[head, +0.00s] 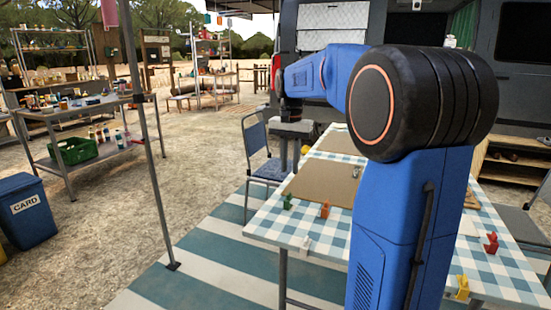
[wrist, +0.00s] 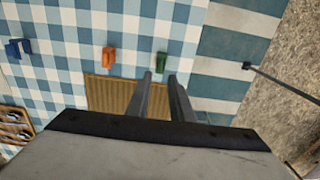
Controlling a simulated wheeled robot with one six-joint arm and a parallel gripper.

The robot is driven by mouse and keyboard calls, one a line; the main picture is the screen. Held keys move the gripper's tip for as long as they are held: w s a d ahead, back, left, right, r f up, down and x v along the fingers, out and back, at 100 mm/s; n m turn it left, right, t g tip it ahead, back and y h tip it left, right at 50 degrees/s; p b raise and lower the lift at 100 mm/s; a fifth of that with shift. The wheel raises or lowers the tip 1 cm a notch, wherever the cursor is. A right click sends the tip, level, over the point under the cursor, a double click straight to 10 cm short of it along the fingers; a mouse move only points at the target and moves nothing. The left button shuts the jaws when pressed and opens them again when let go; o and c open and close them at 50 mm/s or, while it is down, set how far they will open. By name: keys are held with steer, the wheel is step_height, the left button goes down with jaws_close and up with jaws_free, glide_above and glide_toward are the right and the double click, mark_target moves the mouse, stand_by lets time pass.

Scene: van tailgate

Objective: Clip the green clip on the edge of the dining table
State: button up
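The green clip (head: 288,202) stands on the blue-and-white checked dining table (head: 270,225), near its left edge in the head view. In the wrist view the green clip (wrist: 161,62) lies just beyond my fingertips, close to the cloth's right-hand edge. My gripper (wrist: 161,76) has its two fingers apart with nothing between them. It hangs above the table with a tan board (wrist: 110,92) beneath it. In the head view my gripper (head: 290,165) is over the far left part of the table, and my arm hides the table's middle.
An orange clip (head: 325,209) stands beside the green one; a white clip (head: 306,245) is at the near edge. Yellow (head: 463,287) and red (head: 491,243) clips are at right. A blue clip (wrist: 19,47) and cutlery tray (wrist: 14,125) show left. A chair (head: 262,150) and pole (head: 145,130) stand left.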

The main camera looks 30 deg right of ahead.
mark_target(289, 193)
steer(key=shift+w+f, duration=0.15)
steer(key=shift+f, duration=2.35)
steer(key=shift+w+f, duration=0.1)
steer(key=shift+f, duration=2.35)
jaws_close()
steer(key=shift+r, duration=2.5)
